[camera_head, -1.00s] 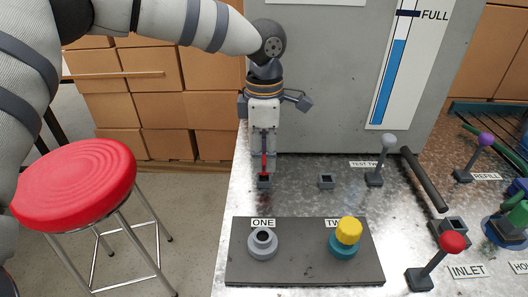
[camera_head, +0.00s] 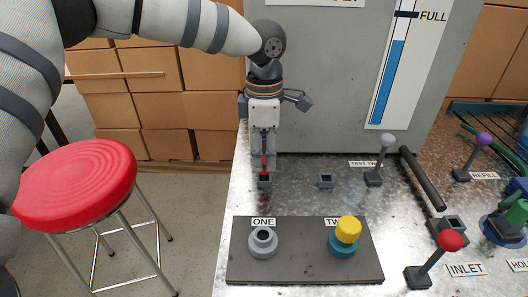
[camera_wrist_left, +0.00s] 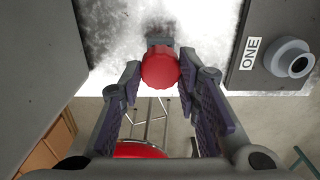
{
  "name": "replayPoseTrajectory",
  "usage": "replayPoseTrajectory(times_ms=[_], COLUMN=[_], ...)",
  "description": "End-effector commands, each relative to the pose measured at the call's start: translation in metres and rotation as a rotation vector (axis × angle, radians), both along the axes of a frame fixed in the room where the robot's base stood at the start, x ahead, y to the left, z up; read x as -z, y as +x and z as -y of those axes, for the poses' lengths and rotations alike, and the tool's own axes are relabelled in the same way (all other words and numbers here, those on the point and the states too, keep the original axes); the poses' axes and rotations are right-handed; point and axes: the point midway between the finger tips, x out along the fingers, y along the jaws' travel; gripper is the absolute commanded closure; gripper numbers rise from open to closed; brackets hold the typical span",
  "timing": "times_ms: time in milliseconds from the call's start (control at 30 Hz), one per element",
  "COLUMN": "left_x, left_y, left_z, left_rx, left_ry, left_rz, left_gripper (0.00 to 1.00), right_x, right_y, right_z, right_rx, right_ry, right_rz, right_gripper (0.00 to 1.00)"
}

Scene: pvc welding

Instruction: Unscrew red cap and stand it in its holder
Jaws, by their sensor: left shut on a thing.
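My left gripper (camera_head: 264,163) points down near the back left of the metal bench and is shut on the red cap (camera_wrist_left: 160,66). In the head view only a narrow red part of the cap (camera_head: 264,160) shows between the fingers. A small dark square holder (camera_head: 264,181) is directly below it; I cannot tell whether the cap touches it. A grey threaded fitting (camera_head: 263,242) labelled ONE stands uncapped on the dark plate (camera_head: 305,272). It also shows in the left wrist view (camera_wrist_left: 290,58). My right gripper is not in view.
A yellow cap (camera_head: 348,230) sits on the teal fitting TWO. An empty-looking square holder (camera_head: 326,181) stands to the right. Levers, including the red-knobbed INLET lever (camera_head: 451,241), stand further right. A grey tank (camera_head: 320,75) rises behind. A red stool (camera_head: 75,180) is at left.

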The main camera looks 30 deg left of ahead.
Motion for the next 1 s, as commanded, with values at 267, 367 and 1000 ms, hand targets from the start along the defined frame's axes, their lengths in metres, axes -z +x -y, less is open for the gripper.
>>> replayPoseTrajectory(times_ms=[267,367,1000], left_x=[0.004,0.007,0.023], left_y=[0.000,0.000,0.000], left_z=[0.000,0.000,0.000], left_rx=[0.000,0.000,0.000], left_ry=[0.000,0.000,0.001], left_rz=[-0.002,-0.001,-0.003], left_gripper=[1.00,1.00,1.00], right_x=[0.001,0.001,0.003], right_y=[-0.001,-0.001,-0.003], right_z=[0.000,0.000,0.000], right_rx=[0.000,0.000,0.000], right_ry=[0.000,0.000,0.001], right_rz=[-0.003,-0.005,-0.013], right_gripper=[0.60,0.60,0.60])
